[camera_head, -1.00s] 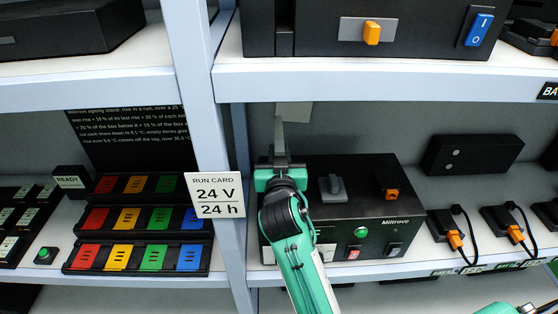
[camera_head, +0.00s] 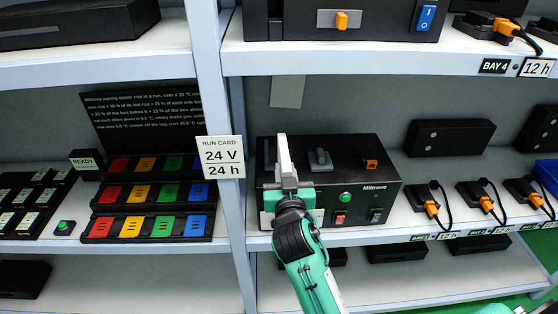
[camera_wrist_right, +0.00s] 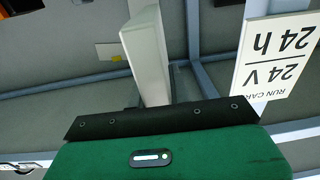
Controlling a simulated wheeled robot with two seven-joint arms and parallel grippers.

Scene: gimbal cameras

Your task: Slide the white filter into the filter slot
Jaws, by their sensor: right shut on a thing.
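My right gripper (camera_head: 289,182) is in front of the left part of the black Mitrove unit (camera_head: 360,190). It is shut on the white filter (camera_head: 285,155), a thin plate that stands nearly upright, edge toward the head camera. The filter also shows in the right wrist view (camera_wrist_right: 147,55), rising past the gripper's dark edge. The filter overlaps the unit's left front in the head view; whether they touch I cannot tell. The filter slot is not clearly visible; the filter and gripper cover part of the unit's left front. My left gripper is not in view.
A shelf post with a run card (camera_head: 222,157) stands close left. Another shelf (camera_head: 360,62) runs above. Plugged orange connectors (camera_head: 432,208) line the shelf at right.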

